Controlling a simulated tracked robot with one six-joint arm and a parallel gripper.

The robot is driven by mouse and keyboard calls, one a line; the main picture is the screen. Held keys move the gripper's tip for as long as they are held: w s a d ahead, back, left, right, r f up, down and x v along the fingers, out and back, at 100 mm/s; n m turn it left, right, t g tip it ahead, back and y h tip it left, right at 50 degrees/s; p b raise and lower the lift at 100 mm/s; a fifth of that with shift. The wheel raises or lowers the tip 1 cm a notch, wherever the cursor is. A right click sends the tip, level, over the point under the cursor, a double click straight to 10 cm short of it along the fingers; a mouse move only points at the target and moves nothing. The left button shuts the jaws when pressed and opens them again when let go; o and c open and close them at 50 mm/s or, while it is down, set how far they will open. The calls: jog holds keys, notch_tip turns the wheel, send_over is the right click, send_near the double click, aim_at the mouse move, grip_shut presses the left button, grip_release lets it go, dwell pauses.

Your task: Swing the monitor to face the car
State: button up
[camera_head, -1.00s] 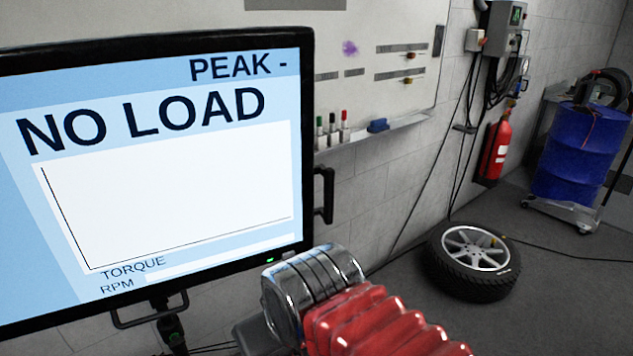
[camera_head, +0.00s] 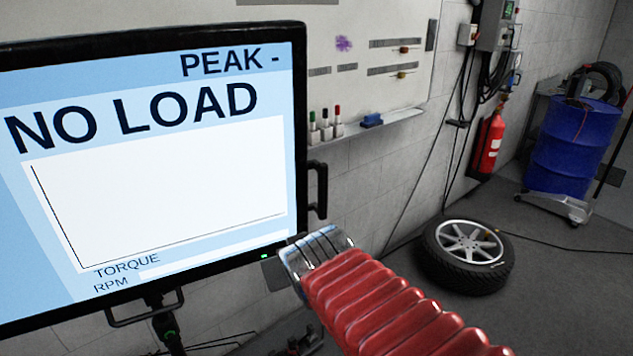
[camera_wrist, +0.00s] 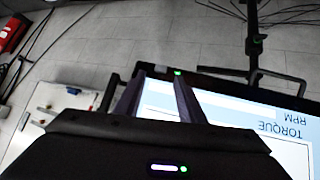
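The monitor (camera_head: 150,180) is a large black-framed screen reading "NO LOAD" at the left of the head view. A black handle (camera_head: 320,190) stands out from its right edge, and a bar handle (camera_head: 145,312) hangs under it. In the wrist view the monitor (camera_wrist: 240,105) shows upside down, with its green light near my fingertips. My gripper (camera_wrist: 159,76) is open, its two dark fingers apart at the monitor's lower corner. I cannot tell whether they touch it. The side handle (camera_wrist: 107,93) appears just left of the left finger. In the head view my arm mostly hides the gripper.
A wheel (camera_head: 466,255) lies on the floor at right. A blue drum (camera_head: 572,150) on a dolly and a red fire extinguisher (camera_head: 488,146) stand beyond it. A whiteboard (camera_head: 370,60) with a marker ledge is behind the monitor. Floor right of the wheel is mostly clear.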

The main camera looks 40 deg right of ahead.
jog(key=w+d+r+t, duration=0.1)
jog(key=d+t, duration=0.3)
jog(key=d, duration=0.4)
jog(key=w+d+r+t, duration=0.2)
jog(key=w+d+t, duration=0.2)
jog(key=d, duration=0.4)
jog(key=shift+n+t+y, duration=0.3)
jog(key=shift+t+y, duration=0.1)
jog(key=shift+w, duration=0.1)
